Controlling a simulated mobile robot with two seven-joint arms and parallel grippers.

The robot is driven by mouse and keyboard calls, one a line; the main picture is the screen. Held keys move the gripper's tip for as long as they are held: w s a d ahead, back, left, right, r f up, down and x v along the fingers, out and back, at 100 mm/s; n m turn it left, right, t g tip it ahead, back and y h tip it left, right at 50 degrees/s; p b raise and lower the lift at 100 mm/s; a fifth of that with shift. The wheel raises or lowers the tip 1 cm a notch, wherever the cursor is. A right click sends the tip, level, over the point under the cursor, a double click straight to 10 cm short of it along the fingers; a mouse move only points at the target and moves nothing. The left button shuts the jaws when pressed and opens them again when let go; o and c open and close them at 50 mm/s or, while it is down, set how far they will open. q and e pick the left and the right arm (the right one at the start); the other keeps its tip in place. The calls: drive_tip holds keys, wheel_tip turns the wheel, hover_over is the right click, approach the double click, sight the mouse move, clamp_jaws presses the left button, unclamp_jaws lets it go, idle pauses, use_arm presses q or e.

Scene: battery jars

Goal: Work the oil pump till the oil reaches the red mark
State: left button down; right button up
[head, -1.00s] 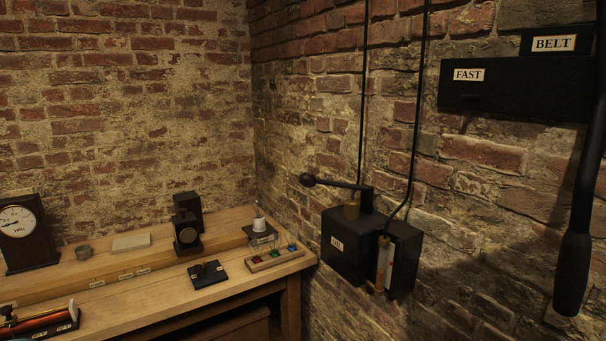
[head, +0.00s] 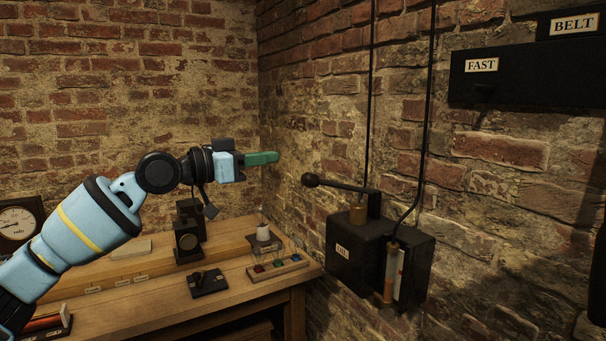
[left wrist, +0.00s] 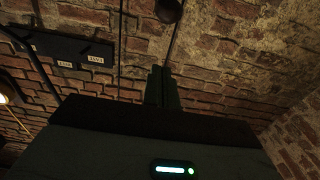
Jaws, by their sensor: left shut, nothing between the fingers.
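The black oil pump box (head: 357,251) with an OIL label is fixed to the right brick wall. Its lever (head: 343,186) runs left to a round black knob (head: 311,180). A sight tube (head: 393,274) on the box front shows amber in its lower part and pale above. The red mark cannot be made out. My left gripper (head: 276,157) has green fingers, is shut and empty, and is left of and slightly above the knob, apart from it. In the left wrist view the shut fingers (left wrist: 161,86) point at the wall, with the dark knob (left wrist: 168,10) at the top edge. My right gripper is not in view.
A wooden bench (head: 140,300) stands below, holding a dial gauge (head: 18,226), a black instrument (head: 188,235), a small switch block (head: 208,283) and a rack with coloured pieces (head: 278,266). FAST and BELT boxes (head: 500,72) hang at upper right. Two thin pipes run up the wall.

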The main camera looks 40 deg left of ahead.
sight(303, 176)
use_arm(q)
drive_tip(key=shift+s+r, duration=0.1)
drive_tip(key=shift+r, duration=0.25)
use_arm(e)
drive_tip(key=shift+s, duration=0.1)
